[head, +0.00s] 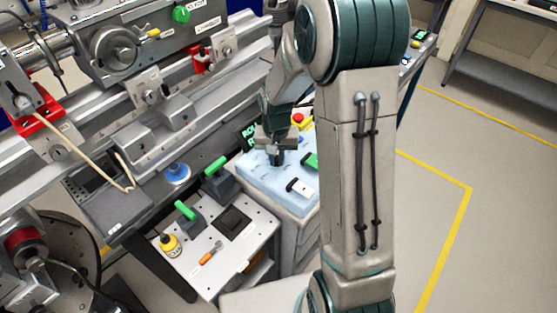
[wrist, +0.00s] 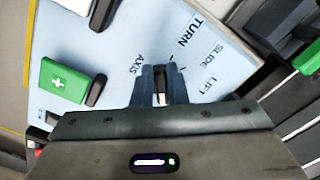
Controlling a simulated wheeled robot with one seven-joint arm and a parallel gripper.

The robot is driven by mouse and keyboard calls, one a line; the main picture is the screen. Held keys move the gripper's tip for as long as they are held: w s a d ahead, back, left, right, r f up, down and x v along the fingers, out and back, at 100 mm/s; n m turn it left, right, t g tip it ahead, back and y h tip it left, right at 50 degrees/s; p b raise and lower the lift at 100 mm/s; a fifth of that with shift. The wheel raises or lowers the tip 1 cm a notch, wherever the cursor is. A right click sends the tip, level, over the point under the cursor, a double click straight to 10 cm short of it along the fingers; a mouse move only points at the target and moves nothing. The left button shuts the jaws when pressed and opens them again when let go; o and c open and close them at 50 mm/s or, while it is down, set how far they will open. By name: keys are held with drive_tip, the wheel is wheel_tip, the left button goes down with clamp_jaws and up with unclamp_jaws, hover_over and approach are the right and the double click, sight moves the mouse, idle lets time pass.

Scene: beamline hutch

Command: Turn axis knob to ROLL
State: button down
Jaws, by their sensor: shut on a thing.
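The axis knob (wrist: 160,86) is dark with a pale line. It sits between the fingers of my gripper (wrist: 160,92) in the wrist view, and the fingers are shut on it. The pale blue panel (wrist: 125,30) around it carries the words AXIS, TURN, SLIDE and LIFT. No ROLL label shows on the panel; my gripper covers part of it. In the head view my gripper (head: 277,155) points down onto the panel (head: 258,178) and hides the knob. A small dark display (head: 249,135) behind the panel shows green text that appears to read ROLL.
A green plus-marked block (wrist: 63,82) with a black lever lies beside the knob. A red stop button (head: 298,118) and a white block (head: 299,187) are on the panel.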

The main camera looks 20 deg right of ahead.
sight(276, 161)
drive_tip(key=shift+w+a+m, duration=0.1)
drive_tip(key=shift+a+m, duration=0.05)
drive_tip(key=shift+m, duration=0.45)
drive_tip(key=c, duration=1.4)
unclamp_jaws()
drive_tip(key=shift+c, duration=0.2)
wheel_tip(276, 161, up, 14)
drive_tip(key=shift+b, duration=0.35)
